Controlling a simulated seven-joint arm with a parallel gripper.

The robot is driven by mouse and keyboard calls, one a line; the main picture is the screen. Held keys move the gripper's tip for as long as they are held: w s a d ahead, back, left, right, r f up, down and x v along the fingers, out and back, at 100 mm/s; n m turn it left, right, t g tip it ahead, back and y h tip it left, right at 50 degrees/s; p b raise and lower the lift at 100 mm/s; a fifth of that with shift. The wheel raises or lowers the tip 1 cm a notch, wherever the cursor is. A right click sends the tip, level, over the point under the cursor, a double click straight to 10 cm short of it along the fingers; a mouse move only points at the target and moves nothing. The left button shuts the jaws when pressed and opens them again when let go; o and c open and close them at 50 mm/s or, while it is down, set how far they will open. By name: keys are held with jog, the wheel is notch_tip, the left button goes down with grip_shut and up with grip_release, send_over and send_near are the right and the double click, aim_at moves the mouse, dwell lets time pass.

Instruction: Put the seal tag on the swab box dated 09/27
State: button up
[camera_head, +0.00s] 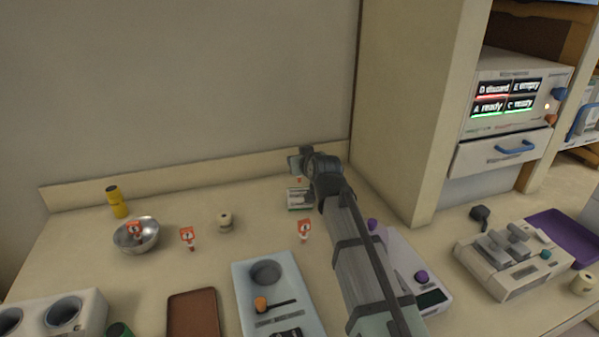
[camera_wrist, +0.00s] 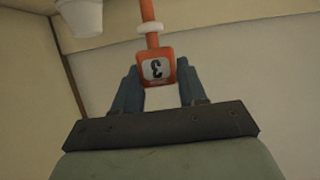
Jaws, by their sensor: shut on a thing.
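My gripper (camera_wrist: 160,88) is shut on an orange seal tag (camera_wrist: 154,52). The tag has a pale square face with a dark mark like a 3, and a white collar on its stem. In the head view my gripper (camera_head: 298,166) is above a small white and green box (camera_head: 299,199) near the back wall. That box may be a swab box; its date is too small to read. Similar orange and white tags stand on the counter, one (camera_head: 187,237) at left and one (camera_head: 304,230) in front of the box. Another tag (camera_head: 136,231) shows at the metal bowl.
The metal bowl (camera_head: 151,240), a yellow bottle (camera_head: 117,203) and a small beige spool (camera_head: 225,220) are at left. A brown tray (camera_head: 192,318) and a pale blue tray (camera_head: 284,322) are in front. A cabinet wall (camera_head: 400,120) rises to the right of my arm.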

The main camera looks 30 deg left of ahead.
jog(key=shift+f, duration=1.8)
jog(key=shift+f, duration=0.15)
jog(key=o, duration=1)
jog(key=shift+r, duration=0.2)
jog(key=v, duration=1.2)
